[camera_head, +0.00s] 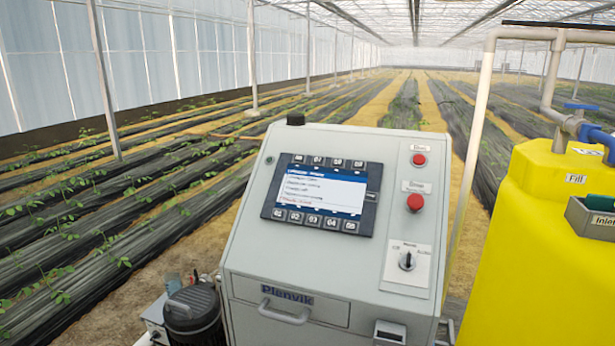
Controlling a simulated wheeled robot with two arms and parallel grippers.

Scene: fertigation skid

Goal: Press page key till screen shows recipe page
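The controller cabinet (255,262) stands in the middle of the head view, grey with a sloped front. Its screen (320,191) is lit, with a blue title bar and several lines of text too small to read; I cannot tell which page it is. Dark keys run above the screen (338,162) and below it (312,220). Some key labels look like numbers, but I cannot tell which one is the page key. Neither of my grippers is in view.
Two red buttons (415,202) and a rotary switch (407,261) sit right of the screen. A drawer handle (284,316) juts out below. A yellow tank (535,250) with pipes (485,100) stands close on the right. A dark motor-like unit (193,315) is low at left.

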